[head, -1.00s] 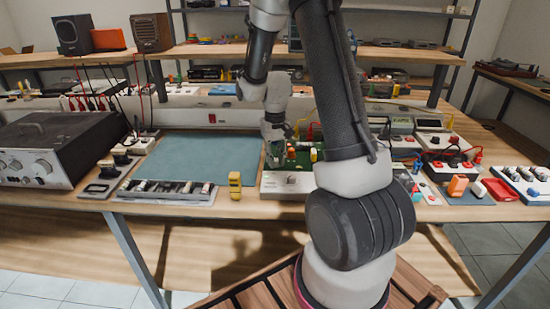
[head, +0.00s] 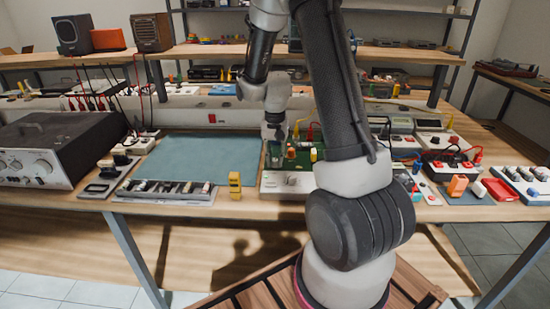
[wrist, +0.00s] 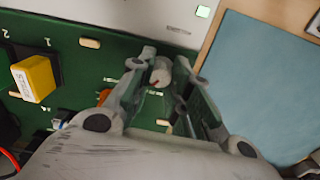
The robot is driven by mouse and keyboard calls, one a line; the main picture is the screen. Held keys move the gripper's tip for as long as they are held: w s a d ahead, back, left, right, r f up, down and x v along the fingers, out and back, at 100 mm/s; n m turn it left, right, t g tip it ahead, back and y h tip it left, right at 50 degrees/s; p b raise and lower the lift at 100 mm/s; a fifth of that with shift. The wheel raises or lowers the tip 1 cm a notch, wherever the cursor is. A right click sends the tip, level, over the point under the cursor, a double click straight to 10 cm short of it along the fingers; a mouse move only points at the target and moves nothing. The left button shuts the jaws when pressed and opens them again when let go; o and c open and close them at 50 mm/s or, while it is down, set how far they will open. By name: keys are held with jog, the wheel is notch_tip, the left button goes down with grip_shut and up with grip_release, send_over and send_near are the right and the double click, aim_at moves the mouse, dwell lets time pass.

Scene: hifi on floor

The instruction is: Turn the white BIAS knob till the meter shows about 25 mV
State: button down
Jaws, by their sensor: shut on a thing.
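The white knob (wrist: 160,72), with a red mark on its side, sits between my fingertips low over the green circuit board (wrist: 95,60). My gripper (wrist: 162,80) is shut on this knob in the wrist view. Its lettering is not readable. In the head view, my gripper (head: 273,148) is at the left part of the green board (head: 303,158), and the knob is too small to make out. Grey meter-like boxes (head: 401,125) stand right of my arm. I cannot read a mV value on any display.
A yellow block (wrist: 34,78) rises from the board, left of my fingers. A white box (head: 287,184) with a dial stands at the board's near edge. The blue-green mat (head: 205,158) to the left is clear. A yellow device (head: 234,185) stands by the bench's front edge.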

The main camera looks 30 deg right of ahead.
aim_at(275, 159)
jog(key=shift+w, duration=0.1)
jog(key=c, duration=1.3)
grip_release()
notch_tip(275, 159, up, 12)
jog(key=s+a+r+n+t, duration=0.1)
jog(key=s+r, duration=0.3)
jog(key=s, duration=0.4)
jog(key=s+a+r+n+t, duration=0.2)
jog(key=s+r+n, duration=0.1)
jog(key=s, duration=0.5)
jog(key=s+a+r+n+t, duration=0.1)
jog(key=s+a+r+n, duration=0.1)
jog(key=s, duration=0.6)
notch_tip(275, 159, up, 3)
jog(key=shift+a+f+n, duration=0.1)
jog(key=shift+f+n, duration=0.05)
jog(key=shift+n, duration=0.55)
